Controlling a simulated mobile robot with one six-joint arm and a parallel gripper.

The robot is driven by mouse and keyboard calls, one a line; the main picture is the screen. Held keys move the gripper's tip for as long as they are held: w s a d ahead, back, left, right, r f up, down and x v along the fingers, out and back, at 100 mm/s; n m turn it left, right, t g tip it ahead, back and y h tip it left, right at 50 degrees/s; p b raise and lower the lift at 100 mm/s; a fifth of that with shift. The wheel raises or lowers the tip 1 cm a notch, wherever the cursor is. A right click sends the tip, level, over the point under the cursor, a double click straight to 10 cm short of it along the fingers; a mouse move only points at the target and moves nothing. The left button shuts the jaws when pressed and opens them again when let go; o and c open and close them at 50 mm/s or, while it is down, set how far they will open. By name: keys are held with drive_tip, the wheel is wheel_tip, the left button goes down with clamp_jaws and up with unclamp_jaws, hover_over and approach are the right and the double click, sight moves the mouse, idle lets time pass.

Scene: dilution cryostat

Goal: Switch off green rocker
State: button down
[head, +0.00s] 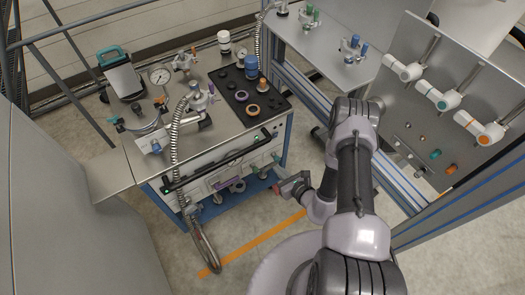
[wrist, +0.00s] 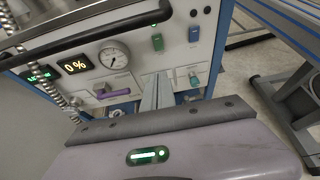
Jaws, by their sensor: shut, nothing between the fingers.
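The green rocker (wrist: 157,42) is on the upper part of a pale front panel in the wrist view, below the black handle bar. I cannot tell which way either is tipped. My gripper (wrist: 155,92) is shut and empty, its fingers together, pointing at the panel below the green rocker and appearing apart from it. In the head view my gripper (head: 279,187) is low in front of the cabinet's right front corner. The rockers are too small to read there.
A ribbed hose (head: 176,135) hangs at the cabinet's left. A metal frame table (wrist: 290,95) stands to the right.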

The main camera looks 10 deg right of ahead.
drive_tip(key=r+b+x, duration=0.1)
drive_tip(key=b+x, duration=0.4)
drive_tip(key=x, duration=0.9)
drive_tip(key=shift+w, duration=0.2)
drive_tip(key=shift+a+r, duration=0.1)
drive_tip(key=shift+w+a+b, duration=0.1)
drive_tip(key=shift+w+b, duration=0.15)
drive_tip(key=shift+b, duration=0.1)
